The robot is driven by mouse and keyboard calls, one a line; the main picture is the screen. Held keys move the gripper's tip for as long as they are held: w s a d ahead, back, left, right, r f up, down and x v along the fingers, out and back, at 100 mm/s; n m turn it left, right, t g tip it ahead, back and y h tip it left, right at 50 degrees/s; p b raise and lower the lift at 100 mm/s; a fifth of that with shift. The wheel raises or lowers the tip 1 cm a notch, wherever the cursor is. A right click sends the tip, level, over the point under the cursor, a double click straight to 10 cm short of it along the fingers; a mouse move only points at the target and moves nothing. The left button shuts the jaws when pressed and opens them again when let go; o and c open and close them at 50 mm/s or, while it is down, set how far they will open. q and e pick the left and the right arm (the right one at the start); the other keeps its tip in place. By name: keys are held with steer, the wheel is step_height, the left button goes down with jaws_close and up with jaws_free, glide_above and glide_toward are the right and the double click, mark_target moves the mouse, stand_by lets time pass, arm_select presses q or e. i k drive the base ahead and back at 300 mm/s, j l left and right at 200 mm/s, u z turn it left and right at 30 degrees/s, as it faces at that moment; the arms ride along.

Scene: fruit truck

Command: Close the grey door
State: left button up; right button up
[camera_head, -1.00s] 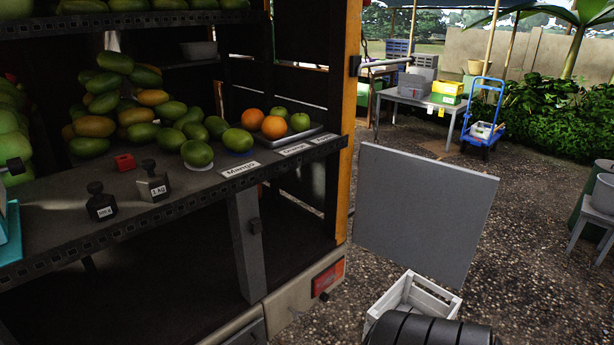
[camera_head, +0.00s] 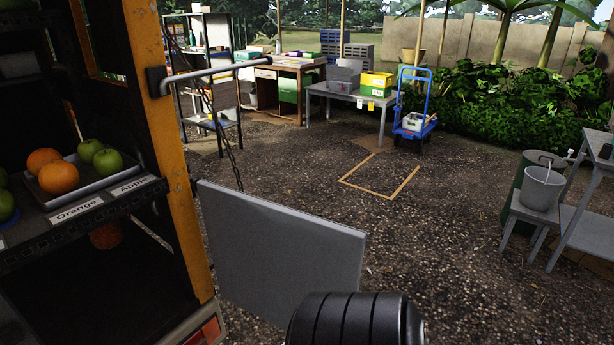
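The grey door (camera_head: 285,252) is a flat panel standing open at the right rear corner of the fruit truck, beside its yellow post (camera_head: 176,165). A dark ribbed part of my own arm shows at the bottom centre, in front of the door's lower right corner. Neither gripper's fingers are in view. I cannot see anything touching the door. The door's lower edge is partly hidden by my arm and the frame edge.
A tray of oranges and apples (camera_head: 105,176) sits on the truck shelf at left. A grey bar (camera_head: 225,67) sticks out from the post.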

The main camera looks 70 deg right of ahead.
mark_target(267, 256)
steer(key=k+l, duration=0.15)
steer(key=l, duration=0.25)
steer(key=k+l, duration=0.1)
steer(key=l, duration=0.3)
steer(key=k+l+u, duration=0.1)
steer(key=l, duration=0.3)
steer(key=k+l, duration=0.2)
steer(key=l, duration=0.2)
steer(key=k+l+u, duration=0.1)
steer(key=l, duration=0.25)
steer(key=k+l, duration=0.2)
steer(key=l, duration=0.2)
steer(key=k+l, duration=0.15)
steer(key=l, duration=0.25)
